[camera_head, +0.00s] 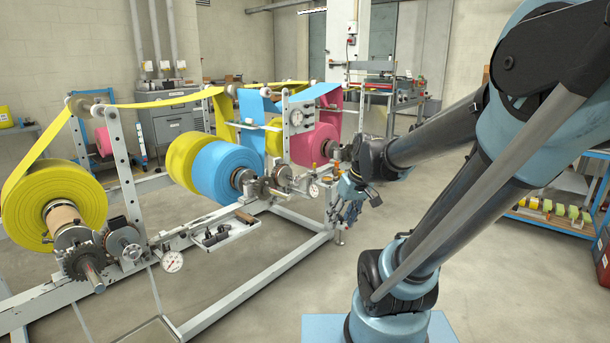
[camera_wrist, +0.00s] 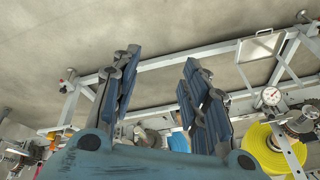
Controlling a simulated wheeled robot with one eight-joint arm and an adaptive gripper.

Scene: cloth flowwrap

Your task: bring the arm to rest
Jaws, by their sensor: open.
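My gripper (camera_head: 346,207) hangs at the end of my arm beside the right end of the machine frame, in the head view. In the wrist view my gripper (camera_wrist: 160,88) shows two dark blue fingers set wide apart, with nothing between them but floor and frame behind. It is open and empty. I cannot tell from the head view how close the fingers are to the frame's corner post.
The machine carries a yellow roll (camera_head: 52,205), a blue roll (camera_head: 222,171) and a pink roll (camera_head: 313,145). A small tray (camera_head: 222,234) juts from its front. A blue shelf (camera_head: 548,222) stands at right. The floor (camera_head: 270,310) in front is clear.

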